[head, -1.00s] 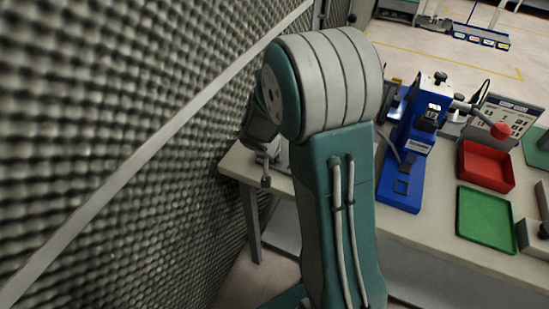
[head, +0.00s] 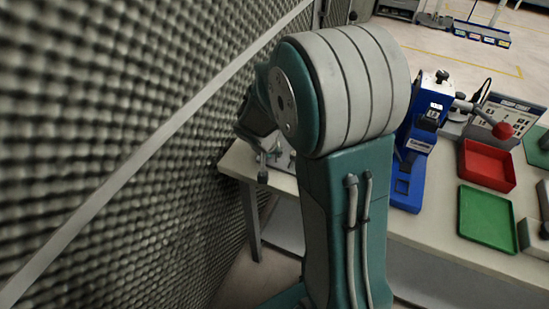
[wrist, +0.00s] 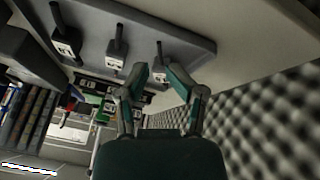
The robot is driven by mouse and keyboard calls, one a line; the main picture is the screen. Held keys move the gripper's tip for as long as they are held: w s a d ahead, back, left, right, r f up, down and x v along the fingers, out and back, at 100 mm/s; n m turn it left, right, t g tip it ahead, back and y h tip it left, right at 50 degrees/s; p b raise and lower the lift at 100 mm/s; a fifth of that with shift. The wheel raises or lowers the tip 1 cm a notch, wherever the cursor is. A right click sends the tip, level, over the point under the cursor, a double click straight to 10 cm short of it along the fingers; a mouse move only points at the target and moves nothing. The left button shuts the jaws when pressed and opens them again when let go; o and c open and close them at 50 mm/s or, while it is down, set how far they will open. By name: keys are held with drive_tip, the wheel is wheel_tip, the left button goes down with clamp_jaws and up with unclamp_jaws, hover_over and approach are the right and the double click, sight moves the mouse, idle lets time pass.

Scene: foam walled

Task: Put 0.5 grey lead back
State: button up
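My gripper (wrist: 156,72) is in the wrist view with its two fingers apart and a gap between the tips. I see nothing clearly held in it. Just beyond the tips is a grey rack (wrist: 190,38) with several dark upright pieces on it, each with a white label. One dark piece (wrist: 158,48) stands in line with the gap; I cannot tell whether the fingers touch it. The labels are too small to read, so I cannot pick out the 0.5 grey lead. In the head view my arm hides most of the rack and gripper.
A foam wall (head: 120,150) runs close along the left and also shows at right in the wrist view (wrist: 260,115). On the bench (head: 430,240) stand a blue press (head: 405,185), a red tray (head: 487,165) and a green tray (head: 487,218).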

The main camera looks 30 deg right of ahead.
drive_tip(key=v, duration=0.9)
drive_tip(key=s+a+r+n+t+y, duration=0.1)
drive_tip(key=s+a+r+n+y, duration=0.1)
drive_tip(key=s+r, duration=0.3)
drive_tip(key=s+a+r+n+t+y, duration=0.1)
drive_tip(key=s+a+r, duration=0.4)
drive_tip(key=s, duration=0.8)
drive_tip(key=n+y, duration=0.1)
drive_tip(key=n, duration=0.1)
drive_tip(key=shift+s+r+n+t, duration=0.25)
drive_tip(key=shift+r+n+t, duration=0.05)
drive_tip(key=shift+t, duration=0.1)
